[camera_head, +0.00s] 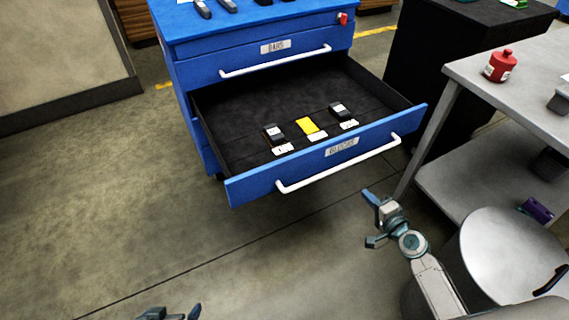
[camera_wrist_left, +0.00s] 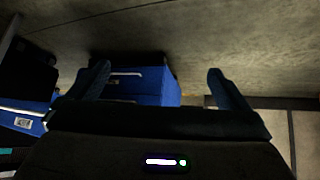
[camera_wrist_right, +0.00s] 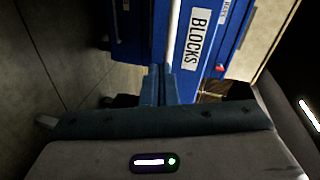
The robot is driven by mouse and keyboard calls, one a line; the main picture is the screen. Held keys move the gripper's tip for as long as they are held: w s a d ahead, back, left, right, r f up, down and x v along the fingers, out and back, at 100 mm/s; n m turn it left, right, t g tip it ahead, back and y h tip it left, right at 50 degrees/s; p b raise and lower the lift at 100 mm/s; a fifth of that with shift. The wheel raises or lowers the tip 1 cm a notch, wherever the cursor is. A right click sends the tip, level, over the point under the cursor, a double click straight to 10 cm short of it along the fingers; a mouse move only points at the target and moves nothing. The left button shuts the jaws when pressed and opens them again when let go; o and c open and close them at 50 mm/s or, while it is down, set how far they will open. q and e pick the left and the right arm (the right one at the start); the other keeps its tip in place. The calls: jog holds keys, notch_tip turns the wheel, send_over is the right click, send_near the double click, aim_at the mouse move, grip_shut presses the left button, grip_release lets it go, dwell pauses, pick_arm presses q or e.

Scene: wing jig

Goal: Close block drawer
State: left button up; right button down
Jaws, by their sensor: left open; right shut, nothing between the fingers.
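The blocks drawer (camera_head: 248,186) of the blue cabinet is pulled far out, its blue front and white handle (camera_head: 340,166) facing me. Inside lie two dark blocks (camera_head: 274,131) and a yellow block (camera_head: 311,127), with white tags. My right gripper (camera_head: 369,195) is shut and empty, below and in front of the drawer's right end. In the right wrist view its closed fingers (camera_wrist_right: 158,84) point toward the drawer front with the BLOCKS label (camera_wrist_right: 193,38); no contact is clear. My left gripper (camera_wrist_left: 160,78) is open and empty, at the bottom edge of the head view (camera_head: 172,313).
Above is a shut drawer labelled BARS (camera_head: 272,47). A grey table (camera_head: 520,85) with a red bottle (camera_head: 500,66) stands at the right, beside a round metal stool top (camera_head: 515,250). A black cabinet (camera_head: 440,60) stands behind. The floor left of the drawer is clear.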

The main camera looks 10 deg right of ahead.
notch_tip(320, 180, up, 6)
jog(key=a+t+y+b, duration=0.2)
jog(key=m+p, duration=0.1)
jog(key=p, duration=0.1)
send_near(331, 144)
jog(key=x, duration=0.6)
pick_arm(q)
notch_tip(331, 144, up, 7)
jog(key=s+g, duration=0.1)
jog(key=shift+s+m, duration=0.3)
jog(key=shift+s, duration=0.1)
pick_arm(e)
jog(key=shift+w+a, duration=0.1)
jog(key=shift+w, duration=0.3)
